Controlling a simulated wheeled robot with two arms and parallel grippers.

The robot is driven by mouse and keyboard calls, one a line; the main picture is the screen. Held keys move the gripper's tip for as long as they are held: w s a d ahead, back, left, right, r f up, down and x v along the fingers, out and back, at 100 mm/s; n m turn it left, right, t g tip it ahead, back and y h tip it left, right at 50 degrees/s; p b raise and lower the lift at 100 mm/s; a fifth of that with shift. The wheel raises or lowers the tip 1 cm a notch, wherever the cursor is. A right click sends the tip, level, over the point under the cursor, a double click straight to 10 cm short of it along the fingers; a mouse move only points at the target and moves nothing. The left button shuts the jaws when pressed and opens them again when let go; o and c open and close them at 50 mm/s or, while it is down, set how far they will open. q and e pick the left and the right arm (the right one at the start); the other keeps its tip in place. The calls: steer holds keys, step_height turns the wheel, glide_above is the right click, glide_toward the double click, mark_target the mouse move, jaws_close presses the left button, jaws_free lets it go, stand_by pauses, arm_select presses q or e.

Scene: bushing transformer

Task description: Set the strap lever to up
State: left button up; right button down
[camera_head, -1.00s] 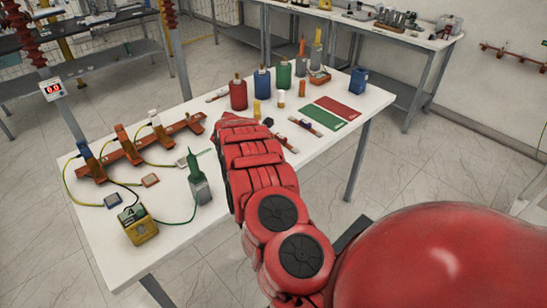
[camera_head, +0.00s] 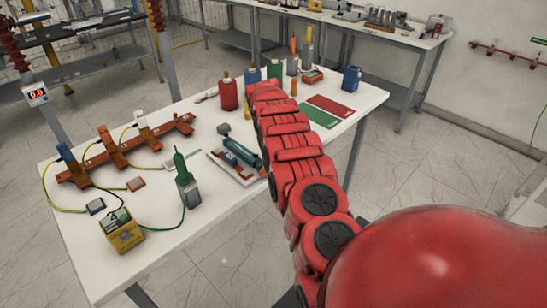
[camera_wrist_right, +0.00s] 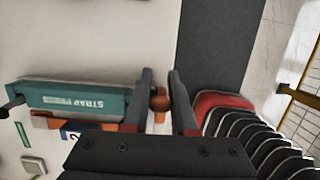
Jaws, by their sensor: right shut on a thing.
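The strap unit, a teal bar (camera_wrist_right: 75,98) with white lettering reading "STRAP", lies across the left of the right wrist view. In the head view, a teal bar (camera_head: 242,151) lies on a white plate (camera_head: 218,162) left of my right arm. The gripper is shut on this knob of the strap lever. The right fingers are hidden in the head view. My left gripper is in neither view.
The white table (camera_head: 150,250) holds a green-topped device (camera_head: 187,180), a yellow meter (camera_head: 121,231) and an orange rail with clamps (camera_head: 125,150). Coloured bottles (camera_head: 228,94) stand at the back, with a green and red mat (camera_head: 332,106) and a blue can (camera_head: 351,78) at right.

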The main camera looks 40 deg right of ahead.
steer(key=shift+d+f+b, duration=0.1)
steer(key=shift+f+b, duration=0.1)
steer(key=shift+b, duration=0.1)
steer(key=shift+r+y, duration=0.1)
steer(key=shift+y, duration=0.2)
stand_by(0.3)
steer(key=c, duration=0.7)
jaws_free()
steer(key=shift+d, duration=0.1)
steer(key=shift+r+b, duration=0.3)
steer(key=shift+r, duration=0.1)
steer(key=r, duration=0.2)
steer(key=a+r+b, duration=0.1)
steer(key=r, duration=0.5)
steer(key=shift+a+r+b, duration=0.15)
steer(key=shift+a+b, duration=0.1)
steer(key=shift+b, duration=0.05)
steer(key=r+p, duration=0.1)
steer(key=r, duration=0.1)
steer(key=a+r+p, duration=0.1)
steer(key=r, duration=0.2)
steer(key=r+p, duration=0.2)
steer(key=r, duration=0.1)
steer(key=shift+s+a, duration=0.15)
